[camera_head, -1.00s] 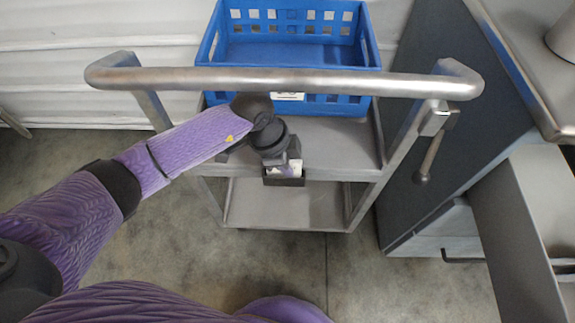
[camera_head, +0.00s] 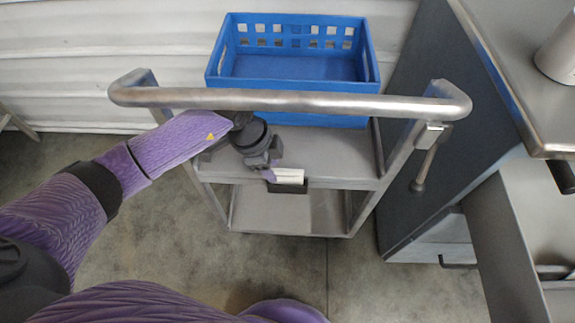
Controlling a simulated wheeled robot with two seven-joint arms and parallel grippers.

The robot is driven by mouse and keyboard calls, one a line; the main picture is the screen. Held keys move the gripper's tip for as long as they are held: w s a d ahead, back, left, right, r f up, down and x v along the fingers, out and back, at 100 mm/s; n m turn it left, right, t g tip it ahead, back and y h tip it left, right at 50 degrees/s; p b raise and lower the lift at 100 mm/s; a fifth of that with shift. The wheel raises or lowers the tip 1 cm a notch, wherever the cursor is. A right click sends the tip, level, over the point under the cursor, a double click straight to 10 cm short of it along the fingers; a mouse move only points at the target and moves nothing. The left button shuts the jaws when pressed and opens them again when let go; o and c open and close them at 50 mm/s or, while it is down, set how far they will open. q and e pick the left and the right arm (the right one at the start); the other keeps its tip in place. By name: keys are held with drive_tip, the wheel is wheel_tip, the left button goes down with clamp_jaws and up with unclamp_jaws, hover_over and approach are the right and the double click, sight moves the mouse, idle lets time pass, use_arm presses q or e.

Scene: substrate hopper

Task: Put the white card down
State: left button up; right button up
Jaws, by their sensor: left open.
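The white card (camera_head: 290,174) stands in a small dark holder (camera_head: 288,187) on the front edge of the cart's upper shelf. A purple piece beside it at the holder's left end is too small to identify. My left gripper (camera_head: 265,170) is open, just left of and slightly behind the card. It looks apart from the card, though the gap is hard to judge. My right gripper is out of view.
The steel cart's handlebar (camera_head: 300,101) crosses above my left wrist. A blue crate (camera_head: 293,82) sits at the back of the upper shelf (camera_head: 335,155). A grey cabinet (camera_head: 430,150) and steel counter (camera_head: 520,75) stand at right. The shelf right of the gripper is clear.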

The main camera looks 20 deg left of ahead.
use_arm(q)
drive_tip(key=a, duration=0.3)
drive_tip(key=s+a+p, duration=0.1)
drive_tip(key=a, duration=0.1)
drive_tip(key=s+a, duration=0.1)
drive_tip(key=a, duration=0.2)
drive_tip(key=shift+s+a+p, duration=0.25)
drive_tip(key=shift+a+p, duration=0.05)
drive_tip(key=shift+a, duration=0.05)
